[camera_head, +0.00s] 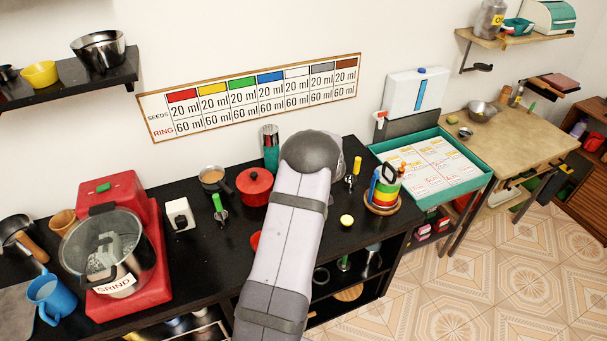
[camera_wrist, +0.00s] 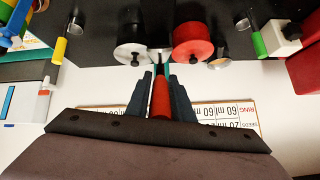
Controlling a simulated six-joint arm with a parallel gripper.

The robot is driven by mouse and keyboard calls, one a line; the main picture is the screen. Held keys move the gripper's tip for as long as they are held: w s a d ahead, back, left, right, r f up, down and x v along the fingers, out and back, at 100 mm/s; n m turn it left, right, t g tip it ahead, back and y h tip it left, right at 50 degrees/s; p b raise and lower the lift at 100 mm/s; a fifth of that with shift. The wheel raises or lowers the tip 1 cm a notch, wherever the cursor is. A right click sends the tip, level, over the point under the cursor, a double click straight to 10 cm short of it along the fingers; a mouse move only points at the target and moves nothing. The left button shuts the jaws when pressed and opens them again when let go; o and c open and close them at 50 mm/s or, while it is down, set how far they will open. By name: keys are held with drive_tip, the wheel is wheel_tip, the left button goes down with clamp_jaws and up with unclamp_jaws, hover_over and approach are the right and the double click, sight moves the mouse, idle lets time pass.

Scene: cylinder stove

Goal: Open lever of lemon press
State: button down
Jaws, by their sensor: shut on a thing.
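My gripper (camera_wrist: 160,78) shows in the wrist view, its two dark blue fingers shut on a red handle (camera_wrist: 160,99). The handle lies lengthwise between the fingers and looks like the lever of the lemon press. The press body is hard to make out, and I cannot tell how far the lever is raised. In the head view my arm covers the gripper and the handle. A yellow round piece (camera_head: 346,220), perhaps a lemon half, lies on the black counter right of my arm.
A red pot (camera_head: 254,186) stands left of my arm, close to a teal canister (camera_head: 270,150). A silver lid (camera_wrist: 135,55) shows beside the red lid.

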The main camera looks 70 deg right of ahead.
idle(0.3)
drive_tip(key=c, duration=1.6)
unclamp_jaws()
drive_tip(key=shift+o, duration=0.2)
drive_tip(key=shift+b+v, duration=0.7)
drive_tip(key=shift+v, duration=2.95)
drive_tip(key=shift+w, duration=0.1)
drive_tip(key=shift+c, duration=0.3)
